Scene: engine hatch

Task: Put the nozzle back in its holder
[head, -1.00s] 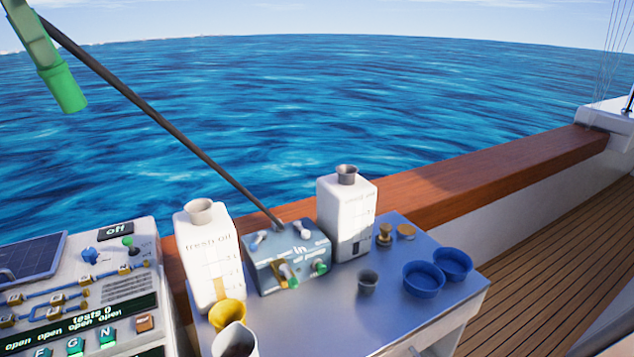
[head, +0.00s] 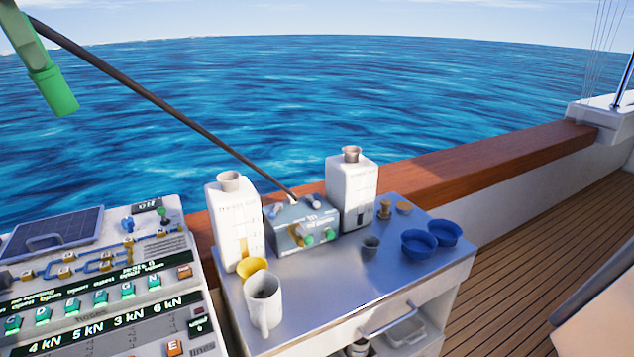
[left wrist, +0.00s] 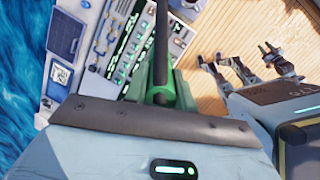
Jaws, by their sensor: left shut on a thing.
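The green nozzle (head: 60,92) hangs high at the upper left of the head view, over the sea. My left gripper (head: 34,50) is shut on it, largely cut off by the frame edge. A black hose (head: 165,112) runs from there down to the blue-grey oil pump box (head: 325,216) on the metal-topped cabinet. In the left wrist view the hose also shows (left wrist: 161,40), with a green ring (left wrist: 160,95) between green fingers. I cannot pick out the nozzle's holder for sure. Dark jointed parts at the right of the wrist view may be my right gripper; its state is unclear.
White bottles (head: 234,222) (head: 352,190) flank the pump box. A control panel (head: 100,290) is at left. The front middle of the cabinet top is clear.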

